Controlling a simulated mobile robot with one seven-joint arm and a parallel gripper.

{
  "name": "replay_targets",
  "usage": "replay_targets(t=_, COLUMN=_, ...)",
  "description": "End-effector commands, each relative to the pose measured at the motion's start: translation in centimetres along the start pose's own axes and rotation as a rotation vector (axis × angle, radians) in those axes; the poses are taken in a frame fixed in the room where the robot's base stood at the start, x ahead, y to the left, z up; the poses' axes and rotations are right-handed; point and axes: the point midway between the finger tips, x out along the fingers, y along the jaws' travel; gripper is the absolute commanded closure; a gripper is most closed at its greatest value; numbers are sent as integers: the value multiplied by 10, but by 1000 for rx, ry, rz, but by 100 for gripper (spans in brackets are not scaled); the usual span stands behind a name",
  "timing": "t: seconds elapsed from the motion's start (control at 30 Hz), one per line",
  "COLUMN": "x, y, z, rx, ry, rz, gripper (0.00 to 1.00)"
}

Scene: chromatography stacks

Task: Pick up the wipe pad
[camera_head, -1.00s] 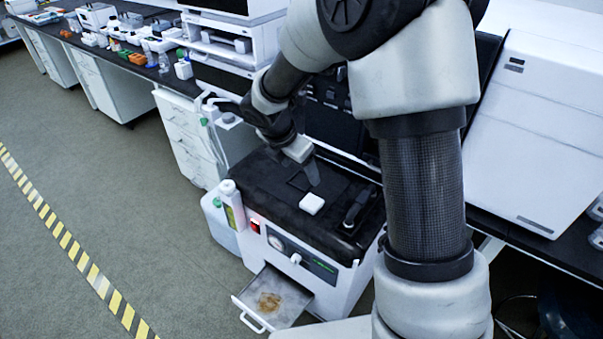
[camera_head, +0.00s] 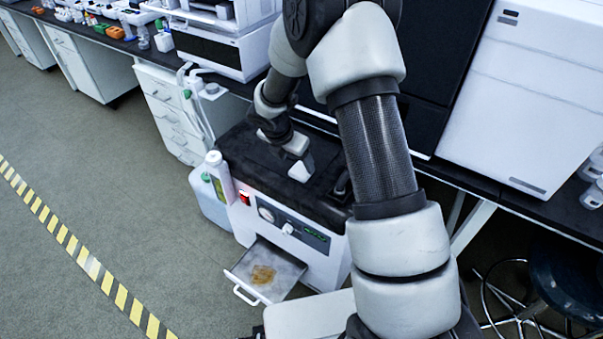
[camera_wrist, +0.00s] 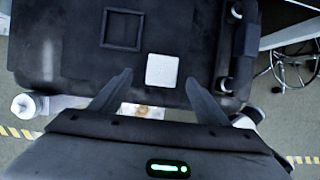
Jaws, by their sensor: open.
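The wipe pad (camera_wrist: 162,71) is a small white square lying flat on the black top of the white machine. It also shows in the head view (camera_head: 300,172), partly covered by my gripper. My gripper (camera_wrist: 159,78) is open and points down over the machine top. In the wrist view its two dark fingers lie to either side of the pad, with gaps on both sides and nothing held. I cannot tell how far above the pad the fingertips are.
A square black frame (camera_wrist: 122,30) and a dark handle lie on the machine top (camera_wrist: 75,40). Below, an open drawer (camera_head: 285,262) holds a brown stain. A white bottle (camera_head: 219,177) stands at the machine's left. Tall instruments stand behind. The floor at left is clear.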

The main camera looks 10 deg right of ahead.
Motion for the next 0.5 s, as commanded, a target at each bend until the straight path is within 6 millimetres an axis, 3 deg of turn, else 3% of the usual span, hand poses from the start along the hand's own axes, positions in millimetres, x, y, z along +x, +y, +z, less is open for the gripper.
replay_targets(t=0.3, x=45, y=-5, z=0, rx=1, ry=2, rz=-2, gripper=31)
replay_targets(t=0.5, x=50, y=-4, z=2, rx=0, ry=0, rz=-1, gripper=31)
